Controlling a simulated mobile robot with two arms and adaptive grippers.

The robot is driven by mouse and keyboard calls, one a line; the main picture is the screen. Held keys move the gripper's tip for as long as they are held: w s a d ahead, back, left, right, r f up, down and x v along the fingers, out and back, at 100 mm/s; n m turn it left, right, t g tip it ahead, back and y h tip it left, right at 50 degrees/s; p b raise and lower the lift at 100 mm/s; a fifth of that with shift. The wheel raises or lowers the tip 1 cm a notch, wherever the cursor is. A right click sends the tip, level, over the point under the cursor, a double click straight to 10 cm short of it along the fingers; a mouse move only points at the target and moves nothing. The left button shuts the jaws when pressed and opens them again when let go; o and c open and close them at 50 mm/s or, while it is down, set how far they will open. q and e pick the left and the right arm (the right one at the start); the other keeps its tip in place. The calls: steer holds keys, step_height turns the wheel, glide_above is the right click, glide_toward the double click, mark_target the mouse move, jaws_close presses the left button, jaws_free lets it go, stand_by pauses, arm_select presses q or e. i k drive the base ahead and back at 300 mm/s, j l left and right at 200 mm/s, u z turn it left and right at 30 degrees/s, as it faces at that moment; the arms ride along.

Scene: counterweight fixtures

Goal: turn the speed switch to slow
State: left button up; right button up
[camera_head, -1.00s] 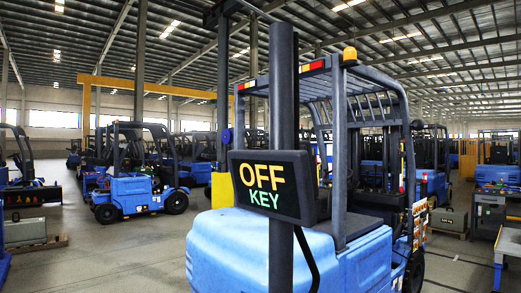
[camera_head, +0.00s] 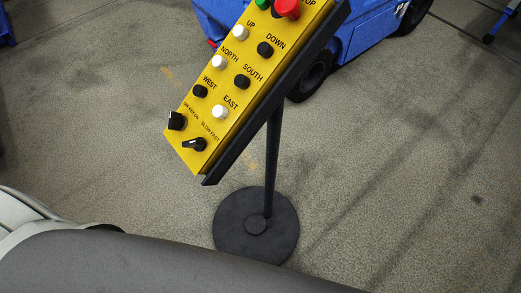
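The speed switch (camera_head: 195,144) is a black rotary knob with a pale pointer line at the lower end of a yellow control panel (camera_head: 187,160). Small lettering above it reads slow and fast; the pointer looks turned to the left, toward the slow side, though its exact setting is hard to tell. A second black knob (camera_head: 176,121) sits to its upper left, under small lettering. Neither gripper shows in the view.
The panel carries a red stop button (camera_head: 287,8), a green button and white and black direction buttons. It stands on a black pole with a round base (camera_head: 232,240). A blue forklift (camera_head: 355,30) is behind. Grey floor lies open around.

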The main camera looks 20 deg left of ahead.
mark_target(200, 144)
steer(key=j+u, duration=0.1)
steer(key=u, duration=0.35)
steer(key=j+u, duration=0.15)
steer(key=u, duration=0.3)
